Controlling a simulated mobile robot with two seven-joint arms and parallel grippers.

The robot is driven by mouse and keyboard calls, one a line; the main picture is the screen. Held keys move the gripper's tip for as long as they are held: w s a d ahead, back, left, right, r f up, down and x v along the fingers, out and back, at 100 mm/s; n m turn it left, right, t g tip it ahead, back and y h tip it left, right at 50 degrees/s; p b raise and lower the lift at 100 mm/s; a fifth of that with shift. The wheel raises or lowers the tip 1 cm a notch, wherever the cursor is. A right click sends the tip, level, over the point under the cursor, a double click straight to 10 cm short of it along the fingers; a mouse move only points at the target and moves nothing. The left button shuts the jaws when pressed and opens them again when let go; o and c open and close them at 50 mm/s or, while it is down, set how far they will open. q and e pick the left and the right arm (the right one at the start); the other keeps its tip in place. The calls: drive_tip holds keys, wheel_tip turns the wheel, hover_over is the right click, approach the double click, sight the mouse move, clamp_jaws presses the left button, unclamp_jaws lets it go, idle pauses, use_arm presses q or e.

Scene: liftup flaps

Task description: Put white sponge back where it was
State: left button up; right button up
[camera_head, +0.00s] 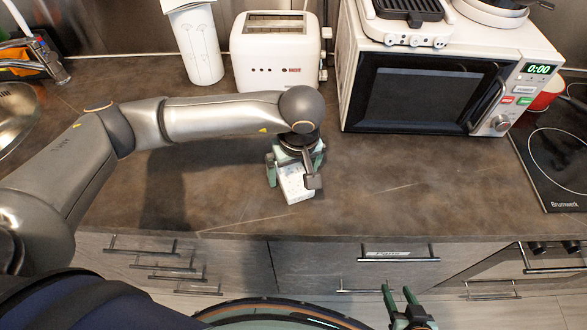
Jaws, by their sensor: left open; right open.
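The white sponge (294,190) lies on the brown countertop near its front edge, its top partly hidden by my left gripper. My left gripper (294,182) points down over the sponge, its fingers open on either side of it. I cannot tell whether the fingers touch the sponge. My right gripper (399,291) is open and empty, low in front of the drawers at the bottom of the view.
A white toaster (276,55), a paper towel roll (196,45) and a microwave (433,92) stand along the back. A cooktop (556,165) is at right, a sink (15,115) at left. Drawers with handles (398,259) lie below the counter. The counter's middle right is clear.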

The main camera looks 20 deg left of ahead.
sight(297, 184)
use_arm(q)
wheel_tip(297, 184, up, 12)
drive_tip(key=s+d+b, duration=0.1)
drive_tip(key=shift+s, duration=0.25)
drive_tip(key=shift+d, duration=0.1)
